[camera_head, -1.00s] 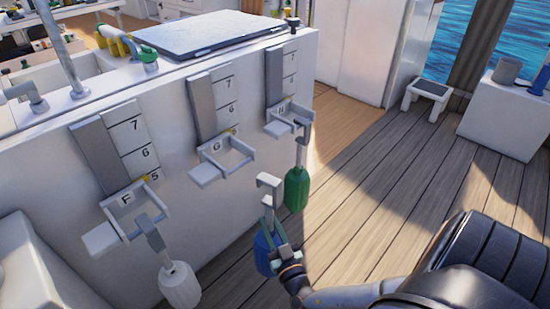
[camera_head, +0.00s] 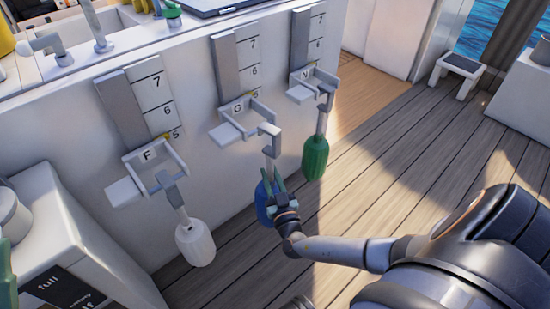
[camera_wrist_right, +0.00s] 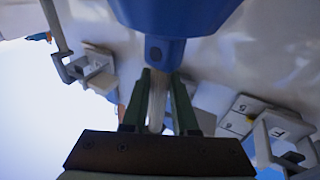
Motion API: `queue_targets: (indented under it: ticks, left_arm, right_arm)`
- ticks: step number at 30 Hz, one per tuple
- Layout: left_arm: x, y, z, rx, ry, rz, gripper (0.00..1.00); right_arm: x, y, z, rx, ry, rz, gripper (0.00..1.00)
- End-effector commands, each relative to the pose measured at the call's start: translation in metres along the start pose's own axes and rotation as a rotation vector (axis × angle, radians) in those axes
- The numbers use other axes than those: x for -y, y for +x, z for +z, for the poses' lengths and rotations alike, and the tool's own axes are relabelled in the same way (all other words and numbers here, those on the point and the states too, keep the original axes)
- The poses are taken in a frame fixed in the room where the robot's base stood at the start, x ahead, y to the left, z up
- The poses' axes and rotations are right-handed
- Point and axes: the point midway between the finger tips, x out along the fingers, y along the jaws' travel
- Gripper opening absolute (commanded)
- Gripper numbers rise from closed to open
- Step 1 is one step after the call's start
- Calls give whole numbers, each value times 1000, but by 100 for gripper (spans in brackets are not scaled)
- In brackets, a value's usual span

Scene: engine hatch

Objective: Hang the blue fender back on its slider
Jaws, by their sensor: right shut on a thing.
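The blue fender (camera_head: 263,206) hangs below a grey stem with a hooked top (camera_head: 270,136). My right gripper (camera_head: 275,183) is shut on its stem, just above the blue body. The wrist view shows the blue body (camera_wrist_right: 175,22) and the stem between the green fingers (camera_wrist_right: 160,88). Slider G (camera_head: 238,117) is a grey bracket on the white wall, in the middle of three. The hook overlaps the front right of slider G in the head view; I cannot tell whether it rests on it.
A white fender (camera_head: 195,243) hangs at slider F (camera_head: 150,168) on the left. A green fender (camera_head: 315,157) hangs at slider N (camera_head: 313,85) on the right. A white box (camera_head: 90,235) with a dark label stands front left. Wooden deck (camera_head: 400,150) is open to the right.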

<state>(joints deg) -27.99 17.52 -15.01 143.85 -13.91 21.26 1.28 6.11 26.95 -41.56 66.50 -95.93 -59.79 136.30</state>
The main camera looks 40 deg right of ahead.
Motion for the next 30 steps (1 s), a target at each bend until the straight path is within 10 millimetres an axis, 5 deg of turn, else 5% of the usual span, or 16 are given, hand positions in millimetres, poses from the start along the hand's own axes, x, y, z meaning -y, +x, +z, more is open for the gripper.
queue_targets:
  ticks: [30]
  left_arm:
    - [-4, -5, 6, 6, 3, 2, 0]
  right_arm:
    - [26, 54, 17, 0, 1, 3, 0]
